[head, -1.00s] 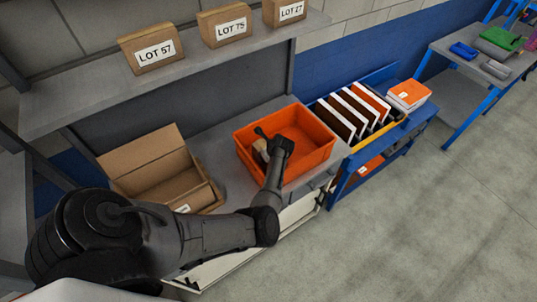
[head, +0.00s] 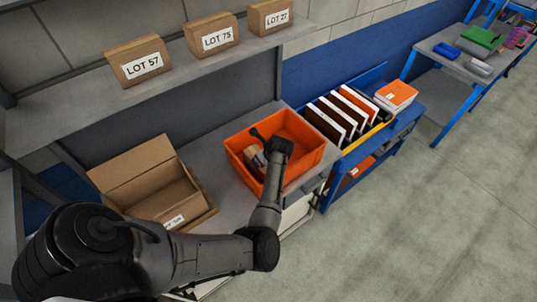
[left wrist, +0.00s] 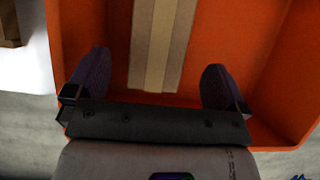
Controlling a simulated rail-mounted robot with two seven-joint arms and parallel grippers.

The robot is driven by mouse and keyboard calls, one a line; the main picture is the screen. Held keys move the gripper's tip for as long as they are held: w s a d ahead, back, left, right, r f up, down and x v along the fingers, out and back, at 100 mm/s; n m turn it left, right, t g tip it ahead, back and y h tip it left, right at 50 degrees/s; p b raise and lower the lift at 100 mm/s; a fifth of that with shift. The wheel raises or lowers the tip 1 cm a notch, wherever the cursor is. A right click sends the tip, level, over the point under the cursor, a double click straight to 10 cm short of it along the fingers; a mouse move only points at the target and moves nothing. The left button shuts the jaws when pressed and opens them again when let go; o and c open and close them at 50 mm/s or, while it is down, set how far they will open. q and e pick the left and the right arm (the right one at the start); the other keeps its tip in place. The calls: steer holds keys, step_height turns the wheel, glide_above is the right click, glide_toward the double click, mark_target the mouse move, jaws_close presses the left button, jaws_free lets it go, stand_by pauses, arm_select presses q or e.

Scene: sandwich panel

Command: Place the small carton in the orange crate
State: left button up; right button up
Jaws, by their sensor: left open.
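The small carton (head: 253,158) is brown with a lighter strip and sits inside the orange crate (head: 308,160), towards its left side. My left gripper (head: 265,143) reaches down into the crate, right at the carton, and partly hides it. In the left wrist view, the left gripper (left wrist: 157,66) is open, with one finger on each side of the carton (left wrist: 145,45). Gaps show between the fingers and the carton. The orange crate wall (left wrist: 85,25) shows around them. The carton's underside is hidden. My right gripper is not in view.
An open cardboard box (head: 140,180) stands on the bench left of the crate. Three labelled boxes, including LOT 75 (head: 211,36), stand on the shelf above. A yellow-edged rack of upright panels (head: 345,112) is right of the crate. The floor at right is clear.

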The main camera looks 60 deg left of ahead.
arm_select(q)
steer(key=shift+v, duration=2.35)
